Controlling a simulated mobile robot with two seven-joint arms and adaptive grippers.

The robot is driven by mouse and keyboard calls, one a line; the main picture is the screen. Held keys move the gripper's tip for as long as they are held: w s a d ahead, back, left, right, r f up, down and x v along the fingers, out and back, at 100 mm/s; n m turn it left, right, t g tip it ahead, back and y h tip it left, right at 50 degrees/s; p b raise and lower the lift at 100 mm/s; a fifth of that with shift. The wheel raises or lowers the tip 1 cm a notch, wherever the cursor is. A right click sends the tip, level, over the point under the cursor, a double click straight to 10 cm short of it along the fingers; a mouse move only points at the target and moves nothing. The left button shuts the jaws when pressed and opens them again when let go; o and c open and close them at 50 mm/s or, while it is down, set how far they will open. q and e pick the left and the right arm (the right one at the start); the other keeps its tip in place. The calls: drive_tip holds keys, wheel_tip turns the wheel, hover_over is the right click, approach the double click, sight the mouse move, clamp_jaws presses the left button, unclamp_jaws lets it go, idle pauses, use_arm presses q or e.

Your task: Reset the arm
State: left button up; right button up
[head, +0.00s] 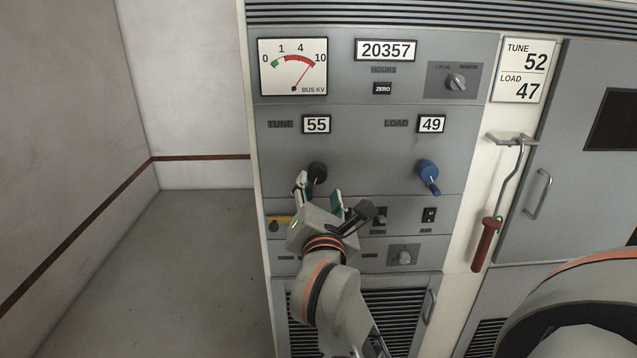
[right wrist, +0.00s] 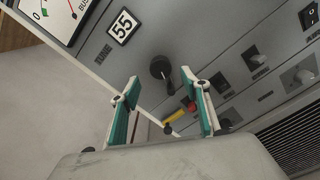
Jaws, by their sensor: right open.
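My right gripper (head: 318,192) is in front of the grey transmitter panel (head: 356,155), just below the black TUNE knob (head: 317,172). In the right wrist view, my right gripper (right wrist: 160,100) has its two teal-padded fingers wide apart, with nothing between them. The black knob (right wrist: 161,68) shows beyond the fingertips, apart from them. The TUNE counter (head: 316,124) reads 55 and the LOAD counter (head: 431,124) reads 49. My left gripper is not in view.
A blue LOAD knob (head: 428,174) sits to the right on the panel. A red-handled hook (head: 487,240) hangs on the white post. A card (head: 523,70) reads TUNE 52, LOAD 47. A yellow handle (head: 281,222) is left of my gripper. The floor at left (head: 190,270) is clear.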

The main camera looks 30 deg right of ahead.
drive_tip(key=shift+v, duration=0.75)
drive_tip(key=shift+d, duration=0.1)
